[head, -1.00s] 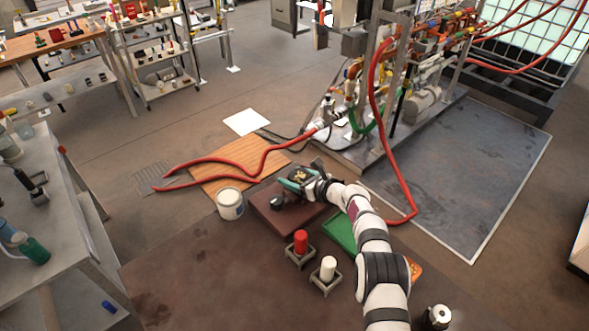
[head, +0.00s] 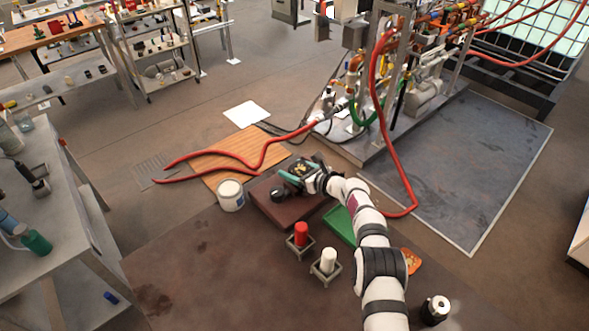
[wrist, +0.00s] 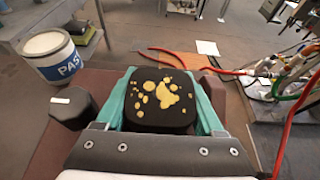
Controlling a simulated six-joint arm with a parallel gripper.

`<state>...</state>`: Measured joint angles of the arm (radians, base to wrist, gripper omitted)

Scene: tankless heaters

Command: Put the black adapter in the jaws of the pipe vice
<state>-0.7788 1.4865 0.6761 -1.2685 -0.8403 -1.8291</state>
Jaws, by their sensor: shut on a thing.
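My gripper (head: 303,172) is over the reddish-brown block (head: 271,206) at the far end of the bench. In the wrist view its teal fingers (wrist: 162,98) lie along both sides of a black block (wrist: 160,121) with yellow spots, and it is shut on it. I cannot tell whether this block is the black adapter. A separate black faceted piece (wrist: 73,106) with a white mark is just left of the fingers. It also shows in the head view (head: 277,194). I cannot make out the pipe vice's jaws; the gripper and held block hide what is under them.
A white pail (head: 231,197) stands left of the block. A red cylinder (head: 301,234) and a white cylinder (head: 328,261) stand in small holders nearer. A green tray (head: 340,224) lies beside my arm. Red hoses (head: 235,155) run beyond the bench. The bench's left front is clear.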

